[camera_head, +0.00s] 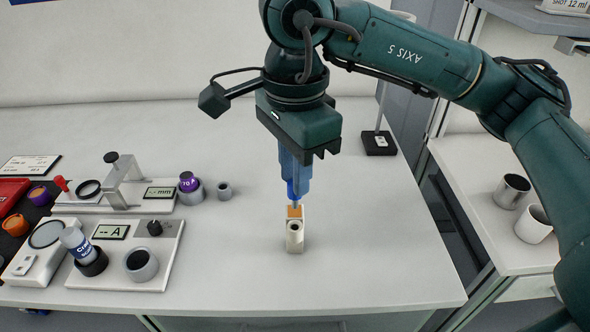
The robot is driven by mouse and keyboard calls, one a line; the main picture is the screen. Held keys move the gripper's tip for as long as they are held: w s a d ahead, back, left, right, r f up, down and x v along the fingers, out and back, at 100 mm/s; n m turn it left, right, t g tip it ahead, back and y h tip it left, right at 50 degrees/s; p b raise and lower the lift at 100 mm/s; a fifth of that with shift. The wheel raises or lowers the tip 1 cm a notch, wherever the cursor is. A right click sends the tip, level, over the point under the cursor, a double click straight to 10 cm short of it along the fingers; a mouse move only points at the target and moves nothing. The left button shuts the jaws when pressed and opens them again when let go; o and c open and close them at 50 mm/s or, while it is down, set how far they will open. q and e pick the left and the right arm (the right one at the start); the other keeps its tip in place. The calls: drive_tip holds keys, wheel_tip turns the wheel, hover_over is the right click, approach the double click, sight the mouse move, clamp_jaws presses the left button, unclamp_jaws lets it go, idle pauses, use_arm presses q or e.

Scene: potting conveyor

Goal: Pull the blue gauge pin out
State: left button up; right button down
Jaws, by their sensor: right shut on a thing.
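The blue gauge pin (293,189) is upright in the middle of the table, with its darker blue handle between my right gripper's fingers. A thin grey shank shows below the handle, just above a small beige block (295,236) with an orange top part and a dark round hole in its front part. I cannot tell how deep the shank sits in the block. My right gripper (296,186) points down over the block, its lighter blue fingers shut on the pin. My left gripper is not in view.
A black-based post (379,143) stands behind right. The table around the block is clear.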

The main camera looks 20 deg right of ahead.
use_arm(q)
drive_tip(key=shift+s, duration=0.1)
use_arm(e)
drive_tip(key=shift+r, duration=0.2)
drive_tip(key=shift+r+p, duration=1.1)
drive_tip(key=shift+r, duration=0.6)
drive_tip(key=shift+r+p, duration=0.8)
drive_tip(key=shift+r, duration=0.7)
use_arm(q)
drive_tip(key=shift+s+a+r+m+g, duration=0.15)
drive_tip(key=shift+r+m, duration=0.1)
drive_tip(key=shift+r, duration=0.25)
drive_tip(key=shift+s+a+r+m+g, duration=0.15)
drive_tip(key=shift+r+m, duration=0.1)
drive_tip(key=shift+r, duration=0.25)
use_arm(e)
drive_tip(key=shift+r, duration=0.1)
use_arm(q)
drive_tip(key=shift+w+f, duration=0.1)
